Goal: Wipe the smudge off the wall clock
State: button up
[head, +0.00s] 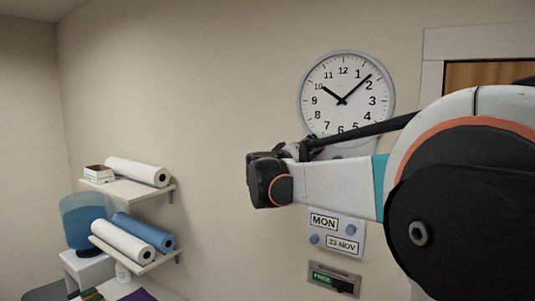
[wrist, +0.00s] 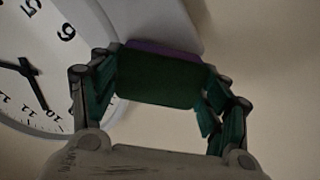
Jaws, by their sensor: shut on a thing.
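The wall clock (head: 346,98) hangs on the wall, round, with a grey rim, white face and black numerals. Part of its face (wrist: 32,70) fills the left of the wrist view, turned nearly upside down. I see no clear smudge on the visible face; the clock's lower edge is partly covered by my arm in the head view. My gripper (wrist: 158,84) is shut on a dark green block with a purple layer (wrist: 160,47), between green-padded fingers. The block is beside the clock's face in the wrist view; whether it touches the clock cannot be told.
Below the clock are a MON / 23 NOV calendar panel (head: 336,231) and a small box with a green display (head: 333,279). A door frame (head: 433,68) is at right. Shelves with rolls (head: 137,171) and a blue object (head: 85,220) stand at left. The wall between is bare.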

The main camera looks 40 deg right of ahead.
aim_at(319, 153)
jog(key=shift+s+d, duration=0.35)
jog(key=shift+s, duration=0.55)
jog(key=shift+s+d, duration=0.35)
jog(key=shift+s, duration=0.5)
jog(key=shift+d, duration=0.15)
jog(key=w, duration=0.1)
jog(key=w+a, duration=0.1)
jog(key=w, duration=0.1)
jog(key=shift+w+a, duration=0.35)
jog(key=v, duration=0.6)
jog(key=shift+s, duration=0.1)
